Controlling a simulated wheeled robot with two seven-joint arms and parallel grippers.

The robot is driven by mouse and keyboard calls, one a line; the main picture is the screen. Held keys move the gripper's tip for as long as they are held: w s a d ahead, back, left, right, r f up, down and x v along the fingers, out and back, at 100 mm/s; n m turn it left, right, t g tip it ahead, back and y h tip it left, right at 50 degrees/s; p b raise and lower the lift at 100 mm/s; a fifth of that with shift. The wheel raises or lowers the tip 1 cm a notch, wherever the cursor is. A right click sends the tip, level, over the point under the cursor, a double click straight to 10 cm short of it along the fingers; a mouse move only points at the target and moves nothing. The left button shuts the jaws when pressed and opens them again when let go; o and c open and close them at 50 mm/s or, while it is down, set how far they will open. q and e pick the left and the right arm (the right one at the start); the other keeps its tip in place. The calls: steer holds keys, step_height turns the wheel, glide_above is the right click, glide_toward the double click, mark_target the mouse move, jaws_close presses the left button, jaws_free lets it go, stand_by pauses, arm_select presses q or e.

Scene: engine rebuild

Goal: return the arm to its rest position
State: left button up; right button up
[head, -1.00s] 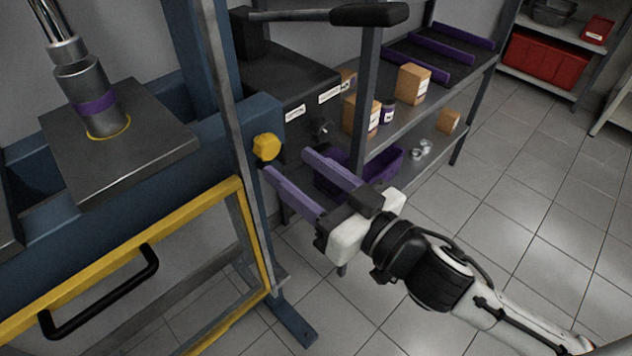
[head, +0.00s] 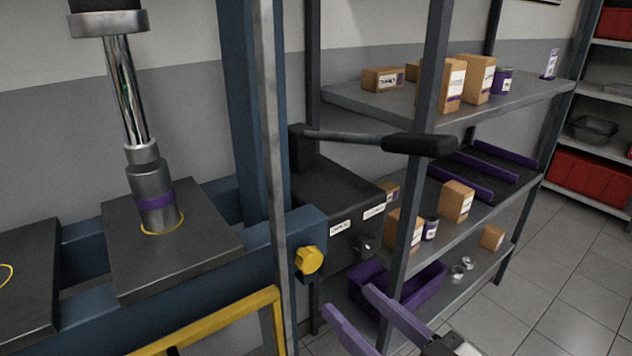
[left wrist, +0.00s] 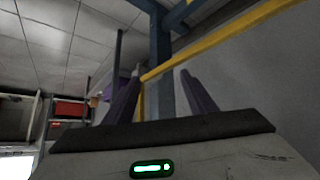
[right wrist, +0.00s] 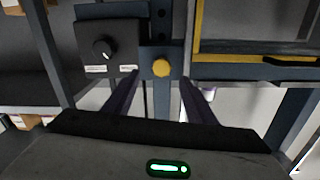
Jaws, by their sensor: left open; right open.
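My right gripper (head: 360,322) shows at the bottom of the head view, its two purple fingers apart with nothing between them. It is in front of the shelf rack, below the yellow knob (head: 309,260) of the blue press. In the right wrist view its open fingers (right wrist: 160,100) point towards the press frame, with the yellow knob (right wrist: 161,68) seen beyond them. My left gripper is outside the head view. In the left wrist view its fingers (left wrist: 160,100) are apart and empty, with a yellow bar and a blue post beyond them.
The blue press frame (head: 200,268) with its steel plate (head: 110,250) stands at the left. A black pump lever (head: 415,145) sticks out to the right. The shelf rack (head: 480,225) holds boxes, cans and a purple bin (head: 420,290). Floor at right (head: 560,300) is clear.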

steer(key=s+d+f+m+g+h, duration=0.1)
steer(key=d+f+g+h, duration=0.15)
steer(key=f, duration=0.75)
steer(key=s+d+f+m+g+h, duration=0.1)
steer(key=s+d+f+h, duration=0.15)
steer(key=f, duration=0.75)
steer(key=s+d+f+g+h, duration=0.1)
steer(key=s+f+g, duration=0.2)
steer(key=s+f, duration=0.6)
step_height(320, 180, down, 4)
steer(key=shift+d+f+h, duration=0.2)
steer(key=shift+d+h, duration=0.1)
steer(key=shift+d, duration=0.05)
